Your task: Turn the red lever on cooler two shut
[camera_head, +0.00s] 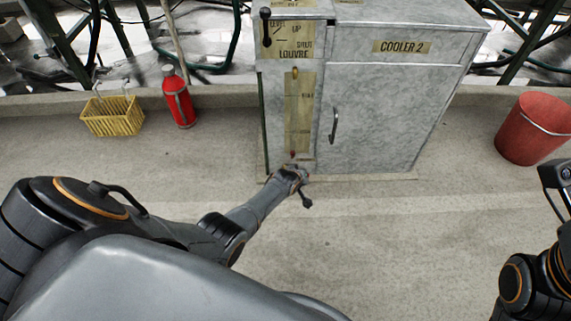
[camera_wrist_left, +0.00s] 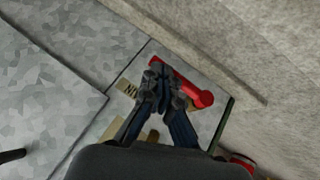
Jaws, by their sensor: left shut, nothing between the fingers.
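The grey metal cabinet labelled COOLER 2 (camera_head: 402,47) stands at the back centre. The red lever (camera_wrist_left: 196,94) shows in the left wrist view as a red bar on the cabinet's narrow panel, lying slantwise with its thick end at lower right.
A black lever (camera_head: 265,28) sits by the LOUVRE label at the cabinet's top left. A door handle (camera_head: 334,126) stands out right of the panel. A yellow basket (camera_head: 112,117) and red extinguisher (camera_head: 179,98) stand left, a red bucket (camera_head: 533,130) right. The front floor is clear.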

